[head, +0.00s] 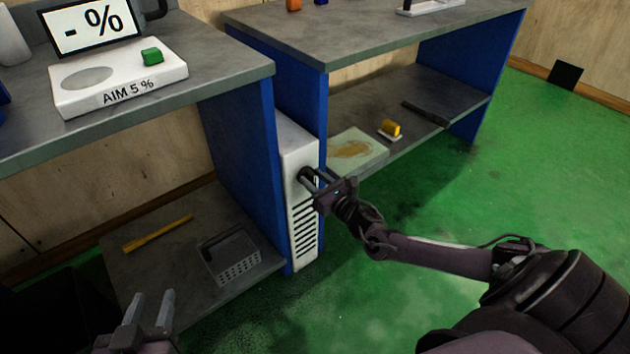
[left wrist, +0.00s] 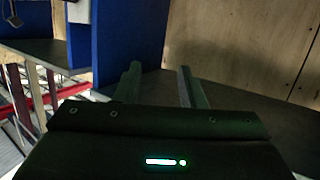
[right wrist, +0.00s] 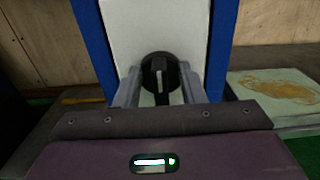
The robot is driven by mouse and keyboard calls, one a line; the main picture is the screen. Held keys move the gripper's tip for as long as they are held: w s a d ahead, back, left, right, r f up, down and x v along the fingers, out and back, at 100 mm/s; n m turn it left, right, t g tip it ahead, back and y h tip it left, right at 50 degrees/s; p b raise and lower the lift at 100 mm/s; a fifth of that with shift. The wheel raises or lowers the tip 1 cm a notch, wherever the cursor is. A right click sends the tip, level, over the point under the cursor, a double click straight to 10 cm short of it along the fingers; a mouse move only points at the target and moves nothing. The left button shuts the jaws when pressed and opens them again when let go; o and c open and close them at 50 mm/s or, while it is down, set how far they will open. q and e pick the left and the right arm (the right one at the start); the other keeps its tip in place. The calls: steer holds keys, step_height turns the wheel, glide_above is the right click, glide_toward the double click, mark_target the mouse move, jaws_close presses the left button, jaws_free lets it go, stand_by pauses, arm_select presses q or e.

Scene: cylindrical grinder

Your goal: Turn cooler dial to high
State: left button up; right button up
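The cooler (head: 303,218) is a narrow white unit with dark vent slots, standing between the two benches. Its dial (right wrist: 160,72) is a round black knob with a light pointer mark, close to upright in the right wrist view. My right gripper (head: 310,176) is at the cooler's upper front, its fingers toward the dial. In the right wrist view my right gripper (right wrist: 161,88) has its fingers apart, one on each side of the dial; contact cannot be told. My left gripper (head: 152,308) is open and empty at the lower left; it also shows in the left wrist view (left wrist: 158,82).
Blue bench panels (head: 243,165) flank the cooler closely. The left lower shelf holds a grey basket (head: 230,257) and a yellow tool (head: 158,233). The right lower shelf holds a stained pad (head: 357,150) and a yellow-orange item (head: 390,128).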

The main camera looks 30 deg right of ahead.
steer(key=shift+c, duration=0.2)
jaws_close()
